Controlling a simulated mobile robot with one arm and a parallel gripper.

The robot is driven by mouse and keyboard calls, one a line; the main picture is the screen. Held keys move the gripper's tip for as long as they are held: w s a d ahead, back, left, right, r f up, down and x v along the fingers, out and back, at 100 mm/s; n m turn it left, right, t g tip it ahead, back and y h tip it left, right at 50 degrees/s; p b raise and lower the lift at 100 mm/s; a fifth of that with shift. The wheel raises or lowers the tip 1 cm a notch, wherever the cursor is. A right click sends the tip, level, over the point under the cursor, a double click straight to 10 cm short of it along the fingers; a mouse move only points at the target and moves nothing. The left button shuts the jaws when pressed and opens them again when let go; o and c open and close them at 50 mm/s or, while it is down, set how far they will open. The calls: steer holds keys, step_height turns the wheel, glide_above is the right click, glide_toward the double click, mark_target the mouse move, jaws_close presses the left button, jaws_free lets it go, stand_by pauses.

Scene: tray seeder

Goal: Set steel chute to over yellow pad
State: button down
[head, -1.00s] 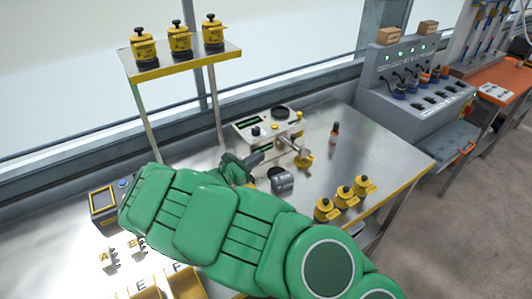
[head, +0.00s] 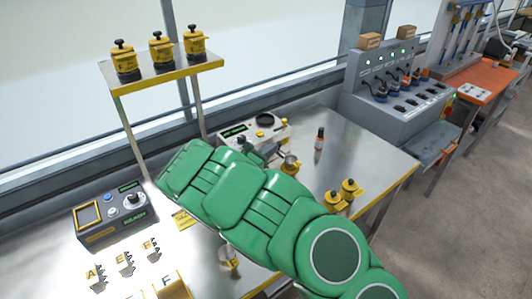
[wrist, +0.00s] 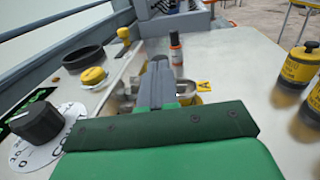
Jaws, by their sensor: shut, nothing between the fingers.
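The steel chute (head: 276,153) juts from the front of the seeder unit (head: 236,131), with its far end near a small yellow piece (head: 290,169), likely the yellow pad. In the wrist view, bright metal of the chute (wrist: 128,87) shows beside my fingers, and the yellow pad (wrist: 204,86) with a dark mark lies just beyond to the right. My gripper (wrist: 160,70) is shut and empty, with its grey fingers over or against the chute. Contact cannot be told. In the head view my green arm hides most of the gripper and part of the chute.
A black dial (wrist: 36,122) and yellow knob (wrist: 93,76) are on the seeder unit at left. A small dark bottle (head: 319,139) stands beyond. A control box (head: 112,212) and lettered holders (head: 126,263) are at the left front.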

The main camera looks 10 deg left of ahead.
steer(key=shift+w+d+n+t+y, duration=0.15)
steer(key=shift+n+t+y, duration=0.15)
steer(key=shift+y, duration=0.2)
steer(key=shift+w+d+n+t+y, duration=0.3)
steer(key=shift+w+d+y, duration=0.1)
steer(key=shift+d, duration=0.3)
stand_by(0.4)
steer(key=shift+s, duration=0.1)
steer(key=v, duration=0.4)
steer(key=d+v, duration=0.1)
steer(key=v, duration=0.2)
steer(key=s+d+v, duration=0.1)
steer(key=v, duration=0.3)
steer(key=shift+s+a, duration=0.15)
steer(key=shift+s, duration=0.25)
steer(key=shift+s+a, duration=0.15)
steer(key=shift+s, duration=0.75)
